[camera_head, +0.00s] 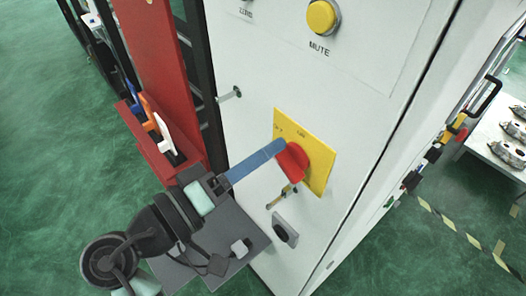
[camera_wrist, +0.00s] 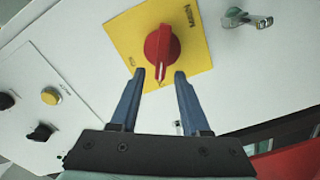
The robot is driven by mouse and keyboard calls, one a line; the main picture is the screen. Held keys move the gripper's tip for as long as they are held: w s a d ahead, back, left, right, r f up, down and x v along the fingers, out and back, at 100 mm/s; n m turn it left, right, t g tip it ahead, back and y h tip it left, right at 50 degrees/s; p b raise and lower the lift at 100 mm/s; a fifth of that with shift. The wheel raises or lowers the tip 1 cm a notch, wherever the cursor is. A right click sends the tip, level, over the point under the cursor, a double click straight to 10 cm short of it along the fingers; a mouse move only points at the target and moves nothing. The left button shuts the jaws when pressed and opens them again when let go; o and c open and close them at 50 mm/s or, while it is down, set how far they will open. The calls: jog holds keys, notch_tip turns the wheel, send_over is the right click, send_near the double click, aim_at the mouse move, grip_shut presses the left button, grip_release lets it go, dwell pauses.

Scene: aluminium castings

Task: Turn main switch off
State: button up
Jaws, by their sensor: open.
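The main switch is a red rotary knob (camera_head: 293,160) on a yellow plate (camera_head: 319,166), set on a light grey cabinet front. In the wrist view the red knob (camera_wrist: 160,55) stands upright in the picture, its lower end pointing between my fingers, on the yellow plate (camera_wrist: 200,50). My gripper (camera_wrist: 160,76) is open, with one blue finger on each side of the knob's lower end. A gap shows on both sides there. In the head view my gripper (camera_head: 278,150) reaches the knob from the left and its fingers overlap in the picture, partly hiding the knob.
A yellow MUTE button (camera_head: 321,17) is higher on the cabinet (camera_head: 370,80). A key or latch (camera_head: 283,196) and a dark fitting (camera_head: 285,231) sit below the plate. A red post (camera_head: 152,60) with a tool holder stands left. A table with castings (camera_head: 506,148) is right.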

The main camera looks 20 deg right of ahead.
jog(key=b+v, duration=0.4)
jog(key=v, duration=0.9)
jog(key=shift+b, duration=0.4)
jog(key=shift+w+d, duration=0.1)
jog(key=w+d+r+n+t+y, duration=0.2)
jog(key=w+r+t+y, duration=0.7)
jog(key=w+r+t, duration=0.3)
jog(key=s+r+t+y, duration=0.4)
jog(key=r, duration=0.5)
jog(key=s+r+t+y+b, duration=0.1)
jog(key=s+r+t+y, duration=0.3)
jog(key=r, duration=0.5)
jog(key=shift+s+a+r+t, duration=0.4)
jog(key=shift+s+t, duration=0.2)
jog(key=shift+s, duration=0.2)
